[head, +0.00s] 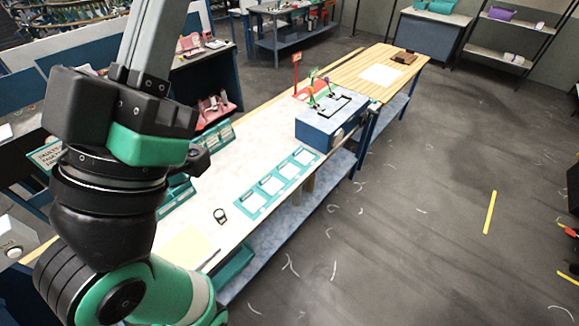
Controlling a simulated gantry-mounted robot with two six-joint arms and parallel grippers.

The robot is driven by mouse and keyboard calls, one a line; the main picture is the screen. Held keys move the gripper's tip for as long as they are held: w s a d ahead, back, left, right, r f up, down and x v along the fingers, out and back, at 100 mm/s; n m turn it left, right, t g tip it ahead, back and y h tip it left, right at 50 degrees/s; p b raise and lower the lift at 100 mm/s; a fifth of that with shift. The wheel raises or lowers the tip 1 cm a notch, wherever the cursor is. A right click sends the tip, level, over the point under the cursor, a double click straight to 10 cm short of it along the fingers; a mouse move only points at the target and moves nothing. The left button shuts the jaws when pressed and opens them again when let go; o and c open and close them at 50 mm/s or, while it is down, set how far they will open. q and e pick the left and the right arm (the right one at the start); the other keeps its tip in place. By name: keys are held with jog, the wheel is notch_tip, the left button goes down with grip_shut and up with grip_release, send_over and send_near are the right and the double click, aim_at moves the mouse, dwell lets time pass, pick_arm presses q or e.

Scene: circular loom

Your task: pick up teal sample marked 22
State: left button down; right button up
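No sample with a readable 22 shows in the head view. A teal strip with several pale square fields (241,206) lies along the front edge of the long workbench (215,180); its small labels are too small to read. Teal trays or boxes (217,138) stand along the bench's back edge, partly hidden by my arm. One green, black and grey arm of mine fills the left side of the view, and no gripper fingertips can be made out. My other arm does not show.
A blue box-like device (322,127) stands on the bench beyond the teal strip. A small black ring-shaped object (220,216) and a pale yellow sheet (186,246) lie nearer. A wooden-topped section (350,74) continues behind. Open floor (410,210) lies to the right.

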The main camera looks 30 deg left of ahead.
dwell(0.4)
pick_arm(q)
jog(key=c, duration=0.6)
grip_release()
